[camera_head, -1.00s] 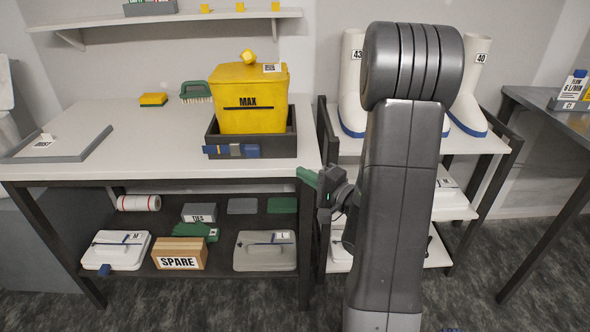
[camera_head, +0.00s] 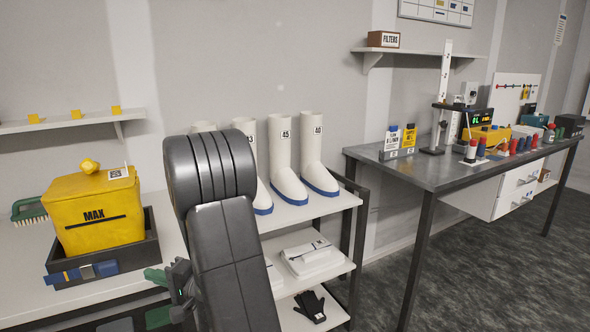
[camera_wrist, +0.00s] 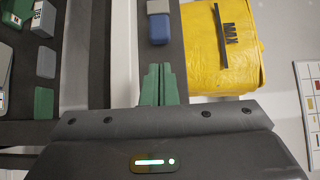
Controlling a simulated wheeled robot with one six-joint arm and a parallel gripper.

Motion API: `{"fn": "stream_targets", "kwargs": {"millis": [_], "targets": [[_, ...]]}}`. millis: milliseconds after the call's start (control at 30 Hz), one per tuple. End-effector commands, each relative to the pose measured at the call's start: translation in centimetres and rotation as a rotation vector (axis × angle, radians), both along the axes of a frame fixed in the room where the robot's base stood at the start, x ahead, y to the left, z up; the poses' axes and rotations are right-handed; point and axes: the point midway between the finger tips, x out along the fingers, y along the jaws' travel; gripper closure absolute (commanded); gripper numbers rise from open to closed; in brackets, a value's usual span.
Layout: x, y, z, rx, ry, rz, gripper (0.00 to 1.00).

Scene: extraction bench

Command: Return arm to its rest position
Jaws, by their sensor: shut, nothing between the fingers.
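My arm stands folded in the middle of the head view. My gripper (camera_head: 155,276) is at its lower left, in front of the white bench's right end and below the yellow MAX bin (camera_head: 95,212). In the wrist view, the green fingertips of my gripper (camera_wrist: 158,84) are pressed together with nothing between them. The yellow bin (camera_wrist: 222,50) lies beyond and to the right of the fingers there. A dark tray (camera_head: 152,248) with a blue and grey clasp holds the bin. My gripper appears apart from the bin and tray.
A white rack (camera_head: 345,203) with several white boots and a black glove (camera_head: 310,306) stands right of my arm. A grey metal bench (camera_head: 430,172) with bottles and instruments stands farther right. Floor (camera_head: 480,275) is clear in front of it. A wall shelf (camera_head: 70,121) is upper left.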

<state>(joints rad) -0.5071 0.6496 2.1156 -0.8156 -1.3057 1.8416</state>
Motion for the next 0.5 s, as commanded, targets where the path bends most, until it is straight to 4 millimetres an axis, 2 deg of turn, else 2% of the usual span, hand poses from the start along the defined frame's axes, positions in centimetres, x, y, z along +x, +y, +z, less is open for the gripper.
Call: {"fn": "stream_targets", "kwargs": {"millis": [100,300,500], "targets": [[0.5,2.3,0.0,0.001,0.000,0.006,1.00],[1.4,5.5,0.0,0.001,0.000,0.005,1.00],[1.9,7.2,0.0,0.001,-0.001,0.004,1.00]]}}
